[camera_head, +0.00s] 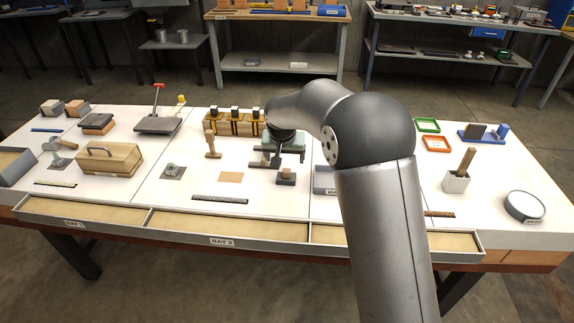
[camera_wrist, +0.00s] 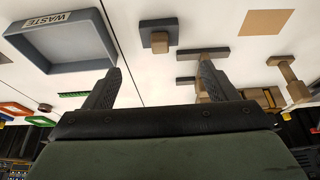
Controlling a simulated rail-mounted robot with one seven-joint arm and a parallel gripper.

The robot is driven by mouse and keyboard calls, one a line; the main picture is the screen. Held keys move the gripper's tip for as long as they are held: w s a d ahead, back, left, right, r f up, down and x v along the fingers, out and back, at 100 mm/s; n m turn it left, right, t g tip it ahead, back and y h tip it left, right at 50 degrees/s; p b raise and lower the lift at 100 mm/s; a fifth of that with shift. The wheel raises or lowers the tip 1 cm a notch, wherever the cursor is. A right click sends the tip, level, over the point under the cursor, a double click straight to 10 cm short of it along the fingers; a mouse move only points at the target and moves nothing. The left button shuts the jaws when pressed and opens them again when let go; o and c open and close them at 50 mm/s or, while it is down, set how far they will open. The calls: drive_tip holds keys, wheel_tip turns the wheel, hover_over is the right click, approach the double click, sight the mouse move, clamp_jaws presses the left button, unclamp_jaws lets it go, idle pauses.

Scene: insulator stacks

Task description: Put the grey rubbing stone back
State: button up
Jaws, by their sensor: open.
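My gripper (camera_wrist: 160,75) is open, fingers apart, with nothing seen held between them. In the head view my gripper (camera_head: 287,158) is over the middle of the bench, partly hidden by my arm. A small grey block with a raised part (camera_head: 286,179) stands in front of it; it also shows in the wrist view (camera_wrist: 158,36), beyond the fingers. Another grey-topped block (camera_head: 51,107) sits at the back left beside an orange-brown one (camera_head: 77,107). I cannot tell for sure which grey block is the rubbing stone.
A grey WASTE tray (camera_wrist: 62,42) lies beside the small grey block. A tan square (camera_head: 231,177), a wooden upright tool (camera_head: 212,145) and dark bars (camera_wrist: 203,53) are near my gripper. Shallow drawers (camera_head: 228,224) line the front.

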drive_tip(key=s+d+r+g, duration=0.1)
drive_tip(key=s+d+r, duration=0.2)
drive_tip(key=s+d, duration=0.4)
drive_tip(key=s+d+r+g, duration=0.1)
drive_tip(key=s+d+r, duration=0.2)
drive_tip(key=s+d, duration=0.35)
drive_tip(key=s+d+f+g, duration=0.1)
drive_tip(key=s+d, duration=0.2)
drive_tip(key=s, duration=1)
drive_tip(key=s+d+f+g, duration=0.1)
drive_tip(key=s+d+f, duration=0.1)
drive_tip(key=s, duration=1.1)
drive_tip(key=shift+d+n, duration=0.3)
drive_tip(key=shift+d, duration=0.3)
